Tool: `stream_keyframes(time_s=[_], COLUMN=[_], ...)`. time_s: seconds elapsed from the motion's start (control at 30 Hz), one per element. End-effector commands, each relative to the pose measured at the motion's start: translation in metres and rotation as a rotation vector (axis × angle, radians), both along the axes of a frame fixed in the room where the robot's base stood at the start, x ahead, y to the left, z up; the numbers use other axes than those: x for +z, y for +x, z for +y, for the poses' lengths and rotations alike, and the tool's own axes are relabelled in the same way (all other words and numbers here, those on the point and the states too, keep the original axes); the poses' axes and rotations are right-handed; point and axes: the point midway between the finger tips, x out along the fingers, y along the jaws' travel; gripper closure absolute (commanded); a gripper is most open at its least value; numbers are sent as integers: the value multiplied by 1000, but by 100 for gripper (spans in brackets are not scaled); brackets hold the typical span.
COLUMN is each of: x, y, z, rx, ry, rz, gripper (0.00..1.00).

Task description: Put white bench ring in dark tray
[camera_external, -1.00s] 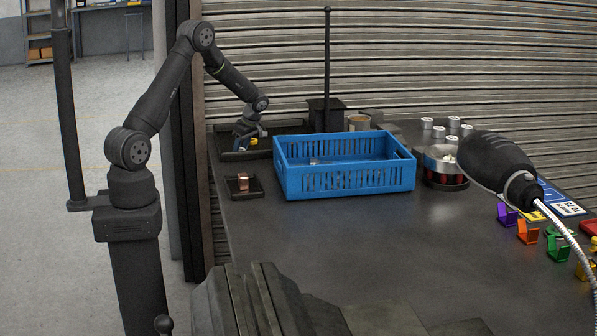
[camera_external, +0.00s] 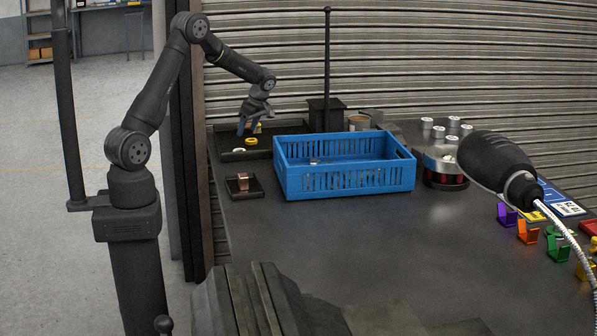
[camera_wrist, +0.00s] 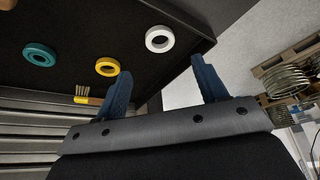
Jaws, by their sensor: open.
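The white bench ring (camera_external: 239,151) lies flat in the dark tray (camera_external: 284,152), near its front left part. In the wrist view the white ring (camera_wrist: 160,49) lies on the dark tray floor (camera_wrist: 196,20), close to the tray's raised edge. My gripper (camera_external: 249,127) is above the tray, pointing down, with its blue fingers apart and nothing between them. The fingers also show in the wrist view (camera_wrist: 160,67), spread, with the white ring beyond them and not touching.
In the tray are a yellow ring (camera_wrist: 107,74), a teal ring (camera_wrist: 50,57) and a brush (camera_wrist: 88,100). A blue crate (camera_external: 345,180) stands right of the tray. A small black holder with a copper piece (camera_external: 243,181) stands in front. The bench's middle front is clear.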

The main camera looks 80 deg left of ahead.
Motion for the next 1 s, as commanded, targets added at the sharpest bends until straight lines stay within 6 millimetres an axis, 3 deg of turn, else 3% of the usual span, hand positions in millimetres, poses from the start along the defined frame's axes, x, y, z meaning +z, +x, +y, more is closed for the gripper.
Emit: stream_keyframes(time_s=[0.23, 0.63, 0.83, 1.0], x=[27, 29, 14, -15], y=[8, 8, 4, -5], z=[-8, -9, -5, 4], rx=[-2, -1, 1, 2], ry=[-1, -1, -2, -3], rz=[1, 1, 4, 5], gripper=[35, 35, 35, 35])
